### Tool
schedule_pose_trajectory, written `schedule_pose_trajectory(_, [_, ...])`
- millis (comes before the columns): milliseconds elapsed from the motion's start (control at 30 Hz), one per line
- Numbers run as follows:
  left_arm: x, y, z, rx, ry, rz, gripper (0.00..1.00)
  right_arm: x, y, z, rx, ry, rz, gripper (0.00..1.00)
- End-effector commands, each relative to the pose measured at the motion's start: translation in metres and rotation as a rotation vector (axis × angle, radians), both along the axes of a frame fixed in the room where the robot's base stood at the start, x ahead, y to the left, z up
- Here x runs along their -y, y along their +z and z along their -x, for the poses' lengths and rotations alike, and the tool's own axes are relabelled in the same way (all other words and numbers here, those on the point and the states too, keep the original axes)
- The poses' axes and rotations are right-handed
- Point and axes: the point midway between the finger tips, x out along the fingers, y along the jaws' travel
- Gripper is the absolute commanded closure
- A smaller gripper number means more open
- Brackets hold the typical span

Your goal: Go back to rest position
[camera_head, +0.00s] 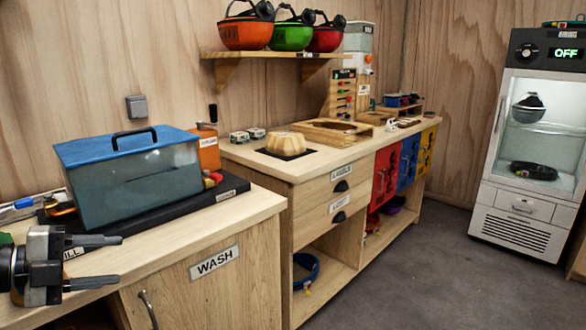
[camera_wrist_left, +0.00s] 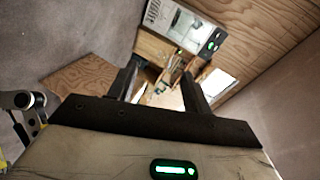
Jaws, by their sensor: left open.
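My left gripper (camera_head: 117,261) is at the lower left of the head view, over the front of the WASH counter. Its two fingers are spread, point to the right and hold nothing. In the left wrist view its fingers (camera_wrist_left: 158,75) stand apart with nothing between them. I cannot tell how high it is above the counter. My right gripper is in neither view.
A clear tub with a blue lid (camera_head: 135,180) stands on a black base on the WASH counter (camera_head: 235,207), close behind my left gripper. A second wooden counter, a helmet shelf (camera_head: 270,54) and a glass-door cabinet (camera_head: 535,135) stand beyond. The grey floor (camera_head: 430,265) is clear.

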Motion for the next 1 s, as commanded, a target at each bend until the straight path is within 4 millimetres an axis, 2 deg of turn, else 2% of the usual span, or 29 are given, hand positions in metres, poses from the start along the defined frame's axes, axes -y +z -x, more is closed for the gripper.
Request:
schedule_pose_trajectory(33, [0.007,-0.026,0.007,-0.026,0.082,0.129,0.50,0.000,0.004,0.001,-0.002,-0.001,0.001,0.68])
schedule_pose_trajectory(100, [0.016,-0.060,0.015,-0.069,0.206,0.274,0.50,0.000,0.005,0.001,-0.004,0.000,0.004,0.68])
schedule_pose_trajectory(267, [0.047,-0.135,0.046,-0.231,0.508,0.564,0.50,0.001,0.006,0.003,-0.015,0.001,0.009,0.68])
schedule_pose_trajectory(400, [0.093,-0.191,0.086,-0.448,0.760,0.773,0.50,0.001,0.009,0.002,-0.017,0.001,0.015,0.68])
schedule_pose_trajectory(500, [0.133,-0.216,0.115,-0.620,0.903,0.890,0.50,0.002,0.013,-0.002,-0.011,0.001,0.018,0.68])
schedule_pose_trajectory(600, [0.170,-0.229,0.138,-0.773,0.999,0.973,0.50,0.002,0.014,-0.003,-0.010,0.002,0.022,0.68])
schedule_pose_trajectory(733, [0.202,-0.233,0.156,-0.908,1.061,1.033,0.50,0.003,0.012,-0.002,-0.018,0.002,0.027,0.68])
schedule_pose_trajectory(833, [0.213,-0.234,0.161,-0.952,1.078,1.051,0.50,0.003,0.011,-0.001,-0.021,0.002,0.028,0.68])
schedule_pose_trajectory(1000, [0.215,-0.235,0.162,-0.961,1.081,1.051,0.50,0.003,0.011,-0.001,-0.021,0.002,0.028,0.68])
